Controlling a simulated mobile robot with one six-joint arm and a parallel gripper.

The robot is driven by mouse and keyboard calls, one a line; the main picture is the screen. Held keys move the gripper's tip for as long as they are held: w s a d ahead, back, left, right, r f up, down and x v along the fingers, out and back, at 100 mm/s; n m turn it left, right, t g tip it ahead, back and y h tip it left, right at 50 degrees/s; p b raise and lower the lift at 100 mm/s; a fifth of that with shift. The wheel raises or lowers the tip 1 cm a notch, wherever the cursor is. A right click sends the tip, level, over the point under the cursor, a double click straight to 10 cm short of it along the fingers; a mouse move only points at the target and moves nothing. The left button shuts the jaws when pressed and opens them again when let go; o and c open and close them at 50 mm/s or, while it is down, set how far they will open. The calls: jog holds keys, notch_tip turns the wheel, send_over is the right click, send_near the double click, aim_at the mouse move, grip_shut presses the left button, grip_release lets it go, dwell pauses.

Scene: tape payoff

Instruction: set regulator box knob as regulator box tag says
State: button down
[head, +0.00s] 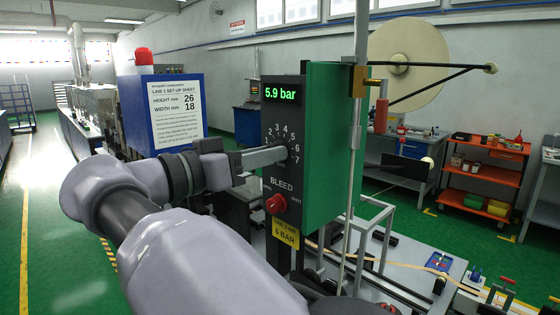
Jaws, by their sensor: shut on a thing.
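The regulator box (320,140) is green with a dark front panel, at the centre of the head view. Its green display (282,93) reads 5.9 bar. The regulator knob (282,153) sits inside a dial numbered from 2 up to 7. My gripper (275,155) reaches in from the left and is shut on the knob; the fingers hide much of the knob and its pointer. A yellow tag (286,233) low on the panel reads 6 BAR, with a smaller line above that is hard to read. A red bleed knob (276,204) is under the word BLEED.
A blue box with a white set-up sheet (175,110) and a red lamp stands behind my arm. A vertical metal post (356,120) and a large cream reel (409,62) are right of the box. An orange shelf cart (484,180) stands farther right.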

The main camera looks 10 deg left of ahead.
dwell(0.6)
jog(key=c, duration=1.1)
grip_release()
jog(key=p+v, duration=0.7)
jog(key=v, duration=1)
jog(key=shift+s+a, duration=0.2)
jog(key=shift+d, duration=0.1)
